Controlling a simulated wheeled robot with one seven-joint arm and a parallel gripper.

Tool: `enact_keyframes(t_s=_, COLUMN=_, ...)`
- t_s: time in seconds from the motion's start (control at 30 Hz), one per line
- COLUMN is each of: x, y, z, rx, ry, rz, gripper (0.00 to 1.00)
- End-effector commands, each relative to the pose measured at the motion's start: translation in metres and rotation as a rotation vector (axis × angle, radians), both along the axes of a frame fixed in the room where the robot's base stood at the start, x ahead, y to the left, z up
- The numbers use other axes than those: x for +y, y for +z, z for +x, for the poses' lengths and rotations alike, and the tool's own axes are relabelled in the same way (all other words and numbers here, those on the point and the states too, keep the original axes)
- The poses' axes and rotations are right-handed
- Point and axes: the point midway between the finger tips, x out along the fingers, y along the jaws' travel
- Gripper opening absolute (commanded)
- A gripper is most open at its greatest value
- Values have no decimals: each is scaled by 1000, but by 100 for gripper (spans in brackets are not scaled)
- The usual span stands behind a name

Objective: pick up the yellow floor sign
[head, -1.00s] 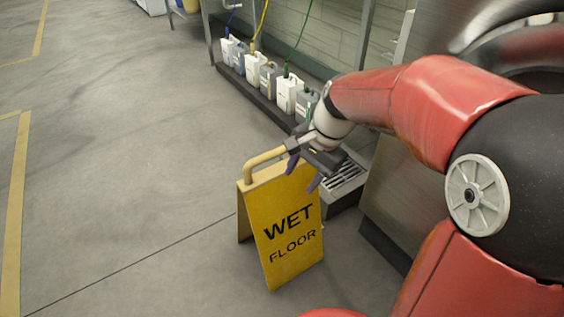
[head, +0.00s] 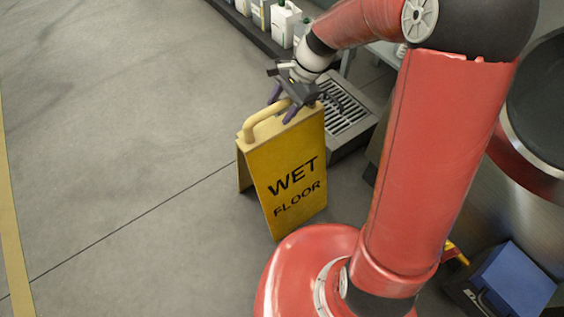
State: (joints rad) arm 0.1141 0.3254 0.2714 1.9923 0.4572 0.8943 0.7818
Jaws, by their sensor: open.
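The yellow floor sign (head: 288,178) stands upright on the floor in the middle of the head view, with "WET FLOOR" on its front panel. A tube-like yellow handle (head: 266,118) rises from its top edge. My gripper (head: 281,106) is at the top of the sign, by the right part of the handle. Its dark purple fingers point down and are open, one on either side of the handle's right end as seen here. I cannot tell whether the fingers touch the handle or the sign.
A floor drain grate (head: 345,108) lies just right of the sign. White jugs (head: 284,22) stand on a low dark ledge at the top. A blue box (head: 512,277) sits at the lower right. The floor left of the sign is clear.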

Motion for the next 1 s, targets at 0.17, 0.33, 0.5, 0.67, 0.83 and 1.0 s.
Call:
enact_keyframes(t_s=0.17, x=5, y=-11, z=-1, rx=0, ry=1, rz=0, gripper=47)
enact_keyframes(t_s=0.33, x=5, y=-10, z=-1, rx=-1, ry=1, rz=-1, gripper=47)
enact_keyframes(t_s=0.5, x=5, y=-10, z=-1, rx=-2, ry=0, rz=0, gripper=26)
enact_keyframes(t_s=0.67, x=5, y=-10, z=-1, rx=-2, ry=0, rz=0, gripper=5)
enact_keyframes(t_s=0.83, x=5, y=-10, z=-1, rx=-2, ry=0, rz=0, gripper=0)
enact_keyframes(t_s=1.0, x=5, y=-10, z=-1, rx=-2, ry=0, rz=0, gripper=0)
